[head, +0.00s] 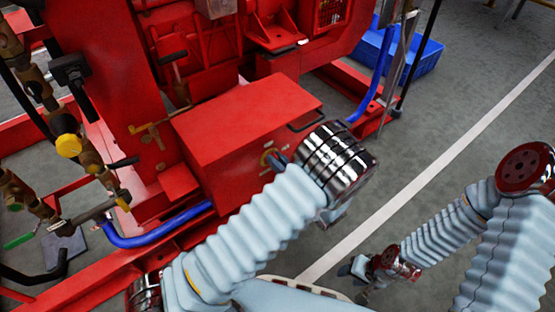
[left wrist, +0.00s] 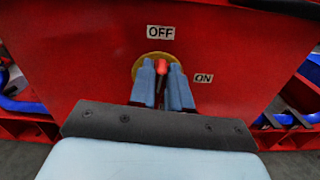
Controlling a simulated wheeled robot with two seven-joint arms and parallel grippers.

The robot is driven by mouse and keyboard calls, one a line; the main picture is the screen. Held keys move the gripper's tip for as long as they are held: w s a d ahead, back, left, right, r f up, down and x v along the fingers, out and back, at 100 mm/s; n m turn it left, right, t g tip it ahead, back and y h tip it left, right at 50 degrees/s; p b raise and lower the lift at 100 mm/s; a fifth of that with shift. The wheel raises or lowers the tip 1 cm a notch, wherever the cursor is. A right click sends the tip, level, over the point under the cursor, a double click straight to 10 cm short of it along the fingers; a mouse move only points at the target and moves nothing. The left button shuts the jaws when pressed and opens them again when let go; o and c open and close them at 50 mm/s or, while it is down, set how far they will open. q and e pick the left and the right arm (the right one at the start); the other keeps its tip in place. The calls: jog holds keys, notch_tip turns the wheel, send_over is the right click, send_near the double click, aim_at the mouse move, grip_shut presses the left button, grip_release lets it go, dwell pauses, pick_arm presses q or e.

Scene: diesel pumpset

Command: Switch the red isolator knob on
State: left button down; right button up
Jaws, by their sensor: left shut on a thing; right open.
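The red isolator knob (left wrist: 161,68) sits on a yellow round plate (left wrist: 140,61) on the front of a red box (head: 235,125). An OFF label (left wrist: 160,32) is above the plate and an ON label (left wrist: 203,78) is to its right. The visible part of the knob stands roughly upright, on the OFF side. My left gripper (left wrist: 162,76) is shut on the knob, one blue-grey finger on each side. In the head view, the left gripper (head: 277,161) is at the box front and hides most of the knob. My right gripper (head: 358,270) is open and empty, low over the floor.
The red pumpset frame rises behind the box, with brass valves and pipes (head: 68,145) on the left. A black handle (head: 306,121) is on the box's right side. A blue hose (head: 160,230) runs below. A blue crate (head: 395,50) stands behind. Floor to the right is clear.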

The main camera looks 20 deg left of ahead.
pick_arm(q)
jog(key=m+p, duration=0.1)
jog(key=m, duration=0.1)
jog(key=m+p, duration=0.2)
jog(key=m, duration=0.1)
jog(key=m+p, duration=0.2)
jog(key=shift+w+d+f+m, duration=0.15)
jog(key=shift+w+d+m, duration=0.25)
jog(key=shift+w+f+m+p, duration=0.1)
jog(key=shift+f+m+p, duration=0.2)
jog(key=shift+m, duration=1.15)
jog(key=shift+w+f+m+p, duration=0.15)
jog(key=shift+m+p, duration=0.3)
jog(key=shift+m, duration=1.05)
jog(key=shift+f+m+p, duration=0.25)
jog(key=shift+m+p, duration=0.1)
jog(key=shift+m, duration=1.1)
jog(key=c, duration=1.2)
grip_release()
jog(key=shift+o, duration=0.2)
jog(key=shift+d, duration=0.1)
